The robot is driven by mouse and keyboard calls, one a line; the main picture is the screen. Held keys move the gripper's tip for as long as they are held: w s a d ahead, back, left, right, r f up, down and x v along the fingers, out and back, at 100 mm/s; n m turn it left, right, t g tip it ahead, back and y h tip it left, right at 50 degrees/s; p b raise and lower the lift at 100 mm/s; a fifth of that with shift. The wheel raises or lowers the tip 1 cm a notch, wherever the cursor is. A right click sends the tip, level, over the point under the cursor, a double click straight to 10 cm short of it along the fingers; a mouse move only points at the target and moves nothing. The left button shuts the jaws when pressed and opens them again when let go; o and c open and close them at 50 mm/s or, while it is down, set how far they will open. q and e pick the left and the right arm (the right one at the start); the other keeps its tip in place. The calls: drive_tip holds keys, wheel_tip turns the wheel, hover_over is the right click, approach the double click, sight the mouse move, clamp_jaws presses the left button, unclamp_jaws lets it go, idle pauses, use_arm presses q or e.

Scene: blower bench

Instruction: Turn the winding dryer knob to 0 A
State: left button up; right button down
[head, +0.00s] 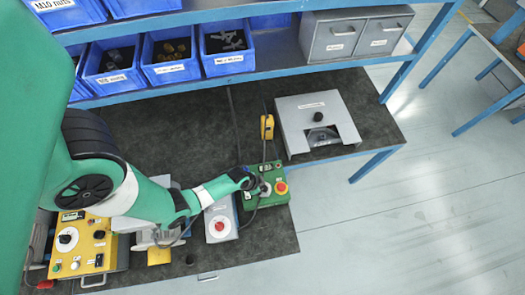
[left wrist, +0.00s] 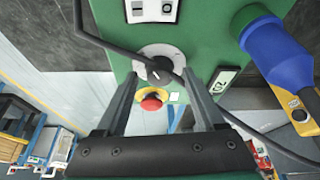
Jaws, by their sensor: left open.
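A green control box (head: 272,199) stands on the bench in the head view, and its green face (left wrist: 215,15) fills the top of the left wrist view. The face carries a dark knob (left wrist: 159,70) on a round pale dial, with a red button (left wrist: 152,103) on a yellow base below it. My left gripper (left wrist: 160,76) is open, with one finger on each side of the knob. I cannot tell whether the fingers touch it. In the head view my left gripper (head: 257,186) hides the knob. The dial markings are too small to read. My right gripper is not in view.
A dark cable (left wrist: 105,46) crosses close by the knob and fingers. A blue plug (left wrist: 274,50) sticks out beside the dial. A yellow box (head: 92,252), a grey box with a red button (head: 221,224) and a grey sloped unit (head: 307,108) stand nearby. Blue bins (head: 168,70) line the shelf.

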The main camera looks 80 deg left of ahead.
use_arm(q)
clamp_jaws()
idle(0.3)
drive_tip(key=shift+d+r+n+y+p, duration=0.1)
drive_tip(key=shift+n+y+p, duration=0.2)
drive_tip(key=shift+n, duration=0.4)
drive_tip(key=shift+n+y, duration=0.3)
drive_tip(key=shift+n, duration=0.5)
